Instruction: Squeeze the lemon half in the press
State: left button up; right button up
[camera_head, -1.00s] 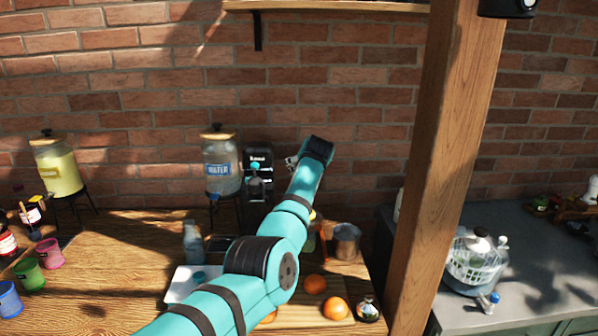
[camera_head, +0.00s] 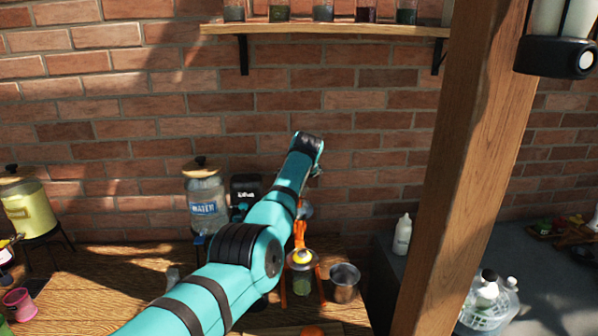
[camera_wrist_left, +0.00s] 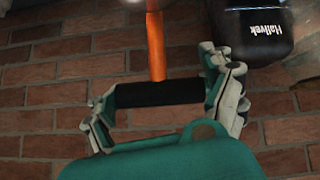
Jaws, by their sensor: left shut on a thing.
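An orange press (camera_head: 299,232) stands near the back of the wooden table, partly hidden behind my left arm. A yellow lemon half (camera_head: 302,257) shows in it, above a glass (camera_head: 302,282). In the left wrist view my left gripper (camera_wrist_left: 165,94) is shut around the black crossbar handle (camera_wrist_left: 155,92) at the end of the press's orange lever (camera_wrist_left: 155,45). I cannot tell whether the press's upper part touches the lemon. My right gripper is out of view.
A metal cup (camera_head: 344,283) stands right of the press. A water dispenser (camera_head: 206,200) and a dark appliance (camera_head: 245,190) stand to its left. A brick wall (camera_head: 380,150) is close behind, with a shelf (camera_head: 330,30) above. A wooden post (camera_head: 455,170) rises at right.

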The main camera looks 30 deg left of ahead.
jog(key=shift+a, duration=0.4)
pick_arm(q)
jog(key=shift+f, duration=0.1)
jog(key=o, duration=1.6)
jog(key=shift+c, duration=0.2)
jog(key=shift+s, duration=0.1)
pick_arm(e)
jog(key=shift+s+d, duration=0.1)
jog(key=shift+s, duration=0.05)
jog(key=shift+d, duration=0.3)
pick_arm(q)
jog(key=shift+r, duration=0.2)
